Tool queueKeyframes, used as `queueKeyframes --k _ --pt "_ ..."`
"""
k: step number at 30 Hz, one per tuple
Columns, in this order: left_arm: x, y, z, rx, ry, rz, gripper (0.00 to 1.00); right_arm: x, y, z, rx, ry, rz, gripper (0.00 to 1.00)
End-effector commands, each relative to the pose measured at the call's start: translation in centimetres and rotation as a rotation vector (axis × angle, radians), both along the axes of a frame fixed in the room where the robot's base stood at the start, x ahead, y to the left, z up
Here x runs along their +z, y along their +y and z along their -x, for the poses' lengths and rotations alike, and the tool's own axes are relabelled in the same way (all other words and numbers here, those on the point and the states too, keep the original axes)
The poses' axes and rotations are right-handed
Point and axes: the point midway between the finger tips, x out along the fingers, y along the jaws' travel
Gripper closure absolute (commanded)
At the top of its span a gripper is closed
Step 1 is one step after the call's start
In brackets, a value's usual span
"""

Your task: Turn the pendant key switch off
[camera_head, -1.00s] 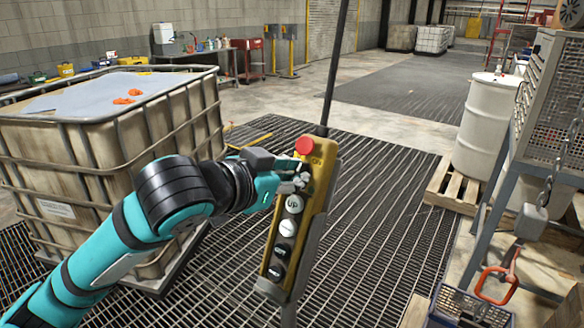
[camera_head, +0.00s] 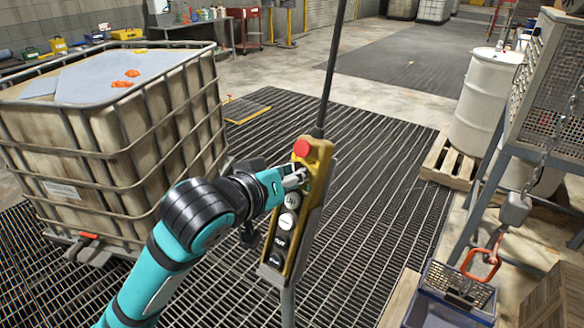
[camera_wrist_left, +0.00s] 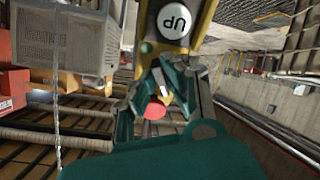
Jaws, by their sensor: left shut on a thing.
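The yellow pendant (camera_head: 317,205) hangs from a dark cable in the middle of the head view. It has a red stop button (camera_head: 302,148) on top and an "UP" button (camera_head: 291,201) with several more buttons below. My left gripper (camera_head: 302,179) reaches it from the left and is shut on the key switch, between the red button and the "UP" button. The fingers hide most of the switch, so its setting cannot be read. In the left wrist view, the fingers (camera_wrist_left: 158,90) close in front of the pendant, between the "UP" button (camera_wrist_left: 174,20) and the red button (camera_wrist_left: 154,109).
A caged liquid tank (camera_head: 120,130) stands at left, close to my left arm. A white drum (camera_head: 485,100) on a pallet, a metal frame and a blue crate (camera_head: 455,293) are at right. The grating around the pendant is open.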

Motion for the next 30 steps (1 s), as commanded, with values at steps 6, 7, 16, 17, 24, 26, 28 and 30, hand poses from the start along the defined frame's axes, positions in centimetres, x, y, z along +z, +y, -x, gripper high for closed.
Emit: queueKeyframes --k 6,7,16,17,24,26,28,30 --pt "0.07 0.0 0.0 0.013 0.016 0.024 1.0 0.41 -0.03 -0.02 0.0 0.0 0.0 1.0" --pt "0.07 0.0 0.0 0.013 0.017 0.025 1.0 0.41 -0.03 -0.02 0.0 0.0 0.0 1.0" --pt "0.04 0.0 0.0 0.014 0.016 0.026 1.0 0.39 -0.04 -0.03 0.0 0.0 0.0 1.0" --pt "0.04 0.0 0.0 0.014 0.016 0.026 1.0 0.39 -0.04 -0.03 0.0 0.0 0.001 1.0" --pt "0.03 -0.01 0.0 0.013 0.017 0.025 0.67 0.4 -0.04 -0.04 0.0 0.0 0.001 1.0" --pt "0.03 -0.01 0.0 0.013 0.017 0.025 0.67 0.4 -0.05 -0.05 0.0 0.0 0.001 1.0" --pt "0.03 -0.01 0.0 0.013 0.017 0.025 0.67 0.4 -0.05 -0.05 0.0 0.0 0.001 1.0" --pt "0.04 0.01 0.04 0.013 0.016 0.024 0.67 0.39 -0.28 -0.11 0.002 -0.001 0.003 1.0"
